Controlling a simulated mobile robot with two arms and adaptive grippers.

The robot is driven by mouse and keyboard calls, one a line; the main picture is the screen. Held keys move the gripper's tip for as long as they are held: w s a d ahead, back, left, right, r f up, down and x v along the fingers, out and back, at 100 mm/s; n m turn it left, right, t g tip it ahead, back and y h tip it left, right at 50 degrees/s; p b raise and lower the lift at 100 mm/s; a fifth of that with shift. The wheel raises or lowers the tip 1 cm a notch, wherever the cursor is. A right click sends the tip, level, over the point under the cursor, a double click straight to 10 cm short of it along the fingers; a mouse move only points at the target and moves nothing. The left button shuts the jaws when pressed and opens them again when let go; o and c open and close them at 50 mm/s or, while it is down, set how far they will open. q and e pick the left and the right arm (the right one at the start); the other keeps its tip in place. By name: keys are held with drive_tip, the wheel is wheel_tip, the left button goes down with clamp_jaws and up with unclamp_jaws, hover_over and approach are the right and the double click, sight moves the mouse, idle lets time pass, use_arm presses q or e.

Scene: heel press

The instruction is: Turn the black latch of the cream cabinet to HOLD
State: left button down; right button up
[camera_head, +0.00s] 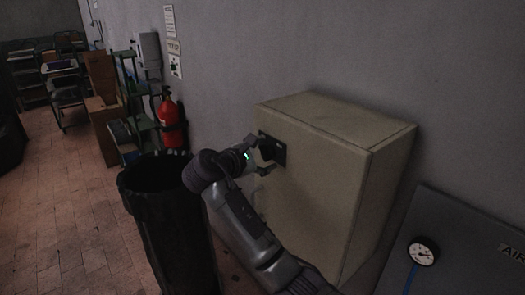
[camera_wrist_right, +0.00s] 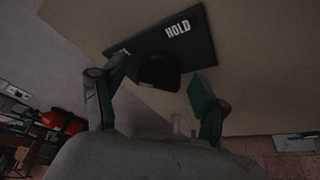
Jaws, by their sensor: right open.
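The cream cabinet (camera_head: 320,170) stands against the grey wall. Its black latch plate (camera_head: 272,149) is on the front face, near the upper left edge. In the right wrist view the plate (camera_wrist_right: 200,42) carries the white word HOLD, and the black latch (camera_wrist_right: 158,71) juts out below that word. My right gripper (camera_head: 258,155) is open at the plate. In the wrist view its two fingers (camera_wrist_right: 155,95) are on either side of the latch, apart from each other; whether either touches it I cannot tell. My left gripper is not in view.
A black bin (camera_head: 165,220) stands just left of my right arm. A red fire extinguisher (camera_head: 171,120) hangs on the wall behind it. A grey panel with a gauge (camera_head: 422,252) is at the lower right. Brick floor lies open at the left.

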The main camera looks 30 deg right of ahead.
drive_tip(key=shift+c, duration=0.5)
drive_tip(key=c, duration=1.1)
drive_tip(key=shift+o, duration=0.2)
